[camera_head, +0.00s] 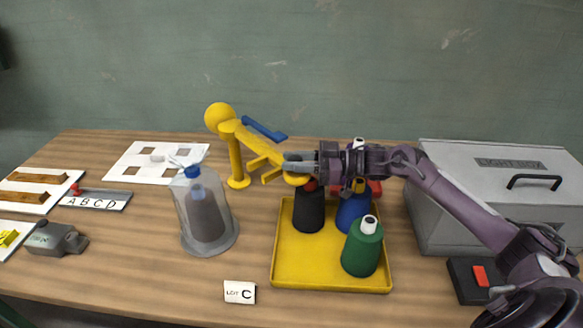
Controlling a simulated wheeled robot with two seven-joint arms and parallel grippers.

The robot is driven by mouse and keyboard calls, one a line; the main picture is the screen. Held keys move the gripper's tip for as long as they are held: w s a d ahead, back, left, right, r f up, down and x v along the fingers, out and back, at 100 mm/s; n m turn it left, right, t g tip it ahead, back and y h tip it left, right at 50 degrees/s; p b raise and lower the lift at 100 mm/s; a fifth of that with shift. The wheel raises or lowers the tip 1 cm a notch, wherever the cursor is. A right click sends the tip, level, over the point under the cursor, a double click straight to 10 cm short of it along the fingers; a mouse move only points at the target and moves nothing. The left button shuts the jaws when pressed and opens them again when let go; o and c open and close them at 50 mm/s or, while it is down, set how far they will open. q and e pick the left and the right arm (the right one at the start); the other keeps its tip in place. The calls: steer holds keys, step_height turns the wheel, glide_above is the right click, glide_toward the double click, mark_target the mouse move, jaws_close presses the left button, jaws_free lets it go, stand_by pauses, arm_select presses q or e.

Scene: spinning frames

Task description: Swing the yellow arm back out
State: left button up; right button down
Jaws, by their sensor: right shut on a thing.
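The yellow arm (258,145) sits on a yellow post (235,165), with a yellow ball (219,116) at its far left end and a blue lever (265,129) beside it. The arm slopes down to the right, and its near end lies over the back left part of the yellow tray (283,282). My right gripper (292,164) comes in from the right and is shut on the yellow arm near this end. The gripper hides part of that end. My left gripper is not in view.
A grey light box (500,200) is at the right. A card marked C (240,292) lies in front.

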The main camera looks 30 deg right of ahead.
steer(key=shift+d+r, duration=0.1)
steer(key=c, duration=1.2)
jaws_free()
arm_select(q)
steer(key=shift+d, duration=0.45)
arm_select(e)
steer(key=shift+o, duration=0.2)
steer(key=shift+d, duration=0.1)
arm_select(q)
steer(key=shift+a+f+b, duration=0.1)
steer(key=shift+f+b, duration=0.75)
arm_select(e)
steer(key=v, duration=0.7)
steer(key=shift+s+d, duration=0.15)
steer(key=shift+s, duration=0.05)
